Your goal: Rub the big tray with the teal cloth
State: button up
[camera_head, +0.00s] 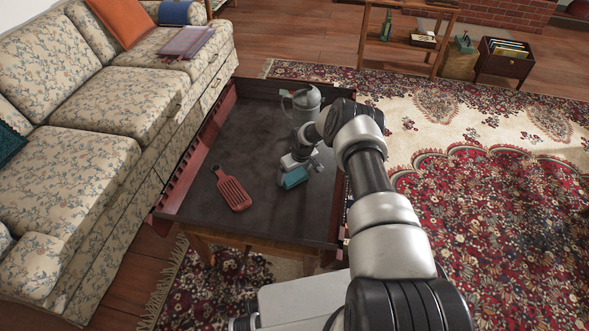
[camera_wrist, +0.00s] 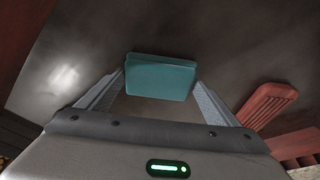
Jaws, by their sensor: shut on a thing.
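The teal cloth (camera_head: 294,178) looks like a small folded block. My gripper (camera_head: 296,170) is shut on it, and in the wrist view the cloth (camera_wrist: 160,77) sits between the two fingertips (camera_wrist: 160,85). The big tray appears to be the wide dark surface with reddish raised sides (camera_head: 245,130), on a wooden stand beside the sofa. The cloth is over the tray's right half, close to its surface; I cannot tell whether they touch. The tray's dark surface also fills the wrist view (camera_wrist: 75,45). My arm hides part of the tray's right side.
A red slotted paddle-like tool (camera_head: 232,190) lies on the tray, left of the cloth. A grey jug (camera_head: 303,103) stands at the tray's back right. The floral sofa (camera_head: 95,130) borders the left. The tray's left and back-left surface is bare.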

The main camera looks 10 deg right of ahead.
aim_at(292, 183)
jog(key=shift+s+a+r+p, duration=0.15)
jog(key=shift+s+a+p, duration=0.15)
jog(key=shift+s+p, duration=0.35)
jog(key=shift+s+a+f+p, duration=0.15)
jog(key=shift+s+a+p, duration=0.15)
jog(key=shift+s, duration=0.3)
jog(key=shift+s+a+f+p, duration=0.1)
jog(key=shift+s+a+p, duration=0.05)
jog(key=shift+s+p, duration=0.35)
jog(key=shift+s+a+p, duration=0.2)
jog(key=shift+s+p, duration=0.15)
jog(key=shift+s, duration=0.15)
jog(key=shift+s+a+p, duration=0.2)
jog(key=shift+s+p, duration=0.1)
jog(key=shift+s, duration=0.2)
jog(key=shift+s+a+f+p, duration=0.1)
jog(key=shift+s+a+p, duration=0.1)
jog(key=shift+s, duration=0.3)
jog(key=shift+s+a+f+p, duration=0.1)
jog(key=shift+s+a+p, duration=0.1)
jog(key=shift+s, duration=0.25)
jog(key=shift+s+a+r+p, duration=0.1)
jog(key=shift+s+a+p, duration=0.2)
jog(key=shift+s+p, duration=0.45)
jog(key=shift+s+a+p, duration=0.15)
jog(key=shift+s+a, duration=0.05)
jog(key=shift+s, duration=0.4)
jog(key=shift+s+a+p, duration=0.15)
jog(key=shift+s+a, duration=0.05)
jog(key=shift+s, duration=0.35)
